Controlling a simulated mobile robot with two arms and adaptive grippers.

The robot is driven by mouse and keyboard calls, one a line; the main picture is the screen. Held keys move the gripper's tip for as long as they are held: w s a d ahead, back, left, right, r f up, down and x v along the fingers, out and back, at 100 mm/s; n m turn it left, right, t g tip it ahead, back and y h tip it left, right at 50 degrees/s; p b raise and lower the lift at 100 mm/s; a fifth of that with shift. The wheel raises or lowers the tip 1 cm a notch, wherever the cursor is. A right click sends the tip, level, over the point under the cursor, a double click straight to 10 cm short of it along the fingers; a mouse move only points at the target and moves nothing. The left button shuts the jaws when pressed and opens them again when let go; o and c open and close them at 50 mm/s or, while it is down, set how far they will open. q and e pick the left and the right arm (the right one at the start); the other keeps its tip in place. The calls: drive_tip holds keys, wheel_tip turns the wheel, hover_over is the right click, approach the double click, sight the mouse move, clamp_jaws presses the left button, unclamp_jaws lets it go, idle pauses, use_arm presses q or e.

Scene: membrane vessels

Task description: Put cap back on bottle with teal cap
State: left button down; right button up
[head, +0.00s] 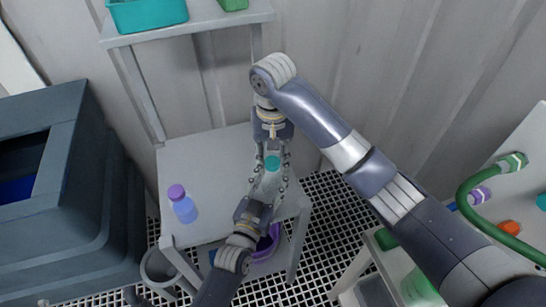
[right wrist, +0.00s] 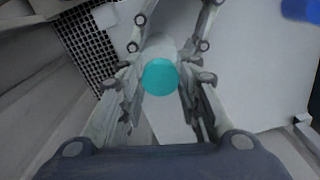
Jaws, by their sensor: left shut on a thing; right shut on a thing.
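The teal cap (head: 272,163) is between the fingers of my right gripper (head: 272,154), which comes down from the top and is shut on it. The pale bottle (head: 269,182) is directly below the cap in the head view, and my left gripper (head: 268,187) is shut on it from below. In the right wrist view the round top of the teal cap (right wrist: 160,77) faces the camera between my right fingers (right wrist: 160,85), with the pale bottle (right wrist: 163,47) behind it. Cap and bottle are in line; I cannot tell whether they touch or how far the cap is seated.
A bottle with a purple cap (head: 182,204) stands on the grey table (head: 195,160), left of my grippers. A purple bowl (head: 266,243) is below my left arm. A dark bin (head: 75,190) stands at the left. A shelf (head: 200,20) with a teal tray (head: 147,14) is above the table.

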drive_tip(key=o, duration=0.8)
drive_tip(key=shift+r, duration=0.15)
wheel_tip(320, 180, up, 12)
use_arm(q)
drive_tip(key=c, duration=0.7)
unclamp_jaws()
drive_tip(key=shift+c, duration=0.2)
drive_tip(key=shift+s, duration=0.1)
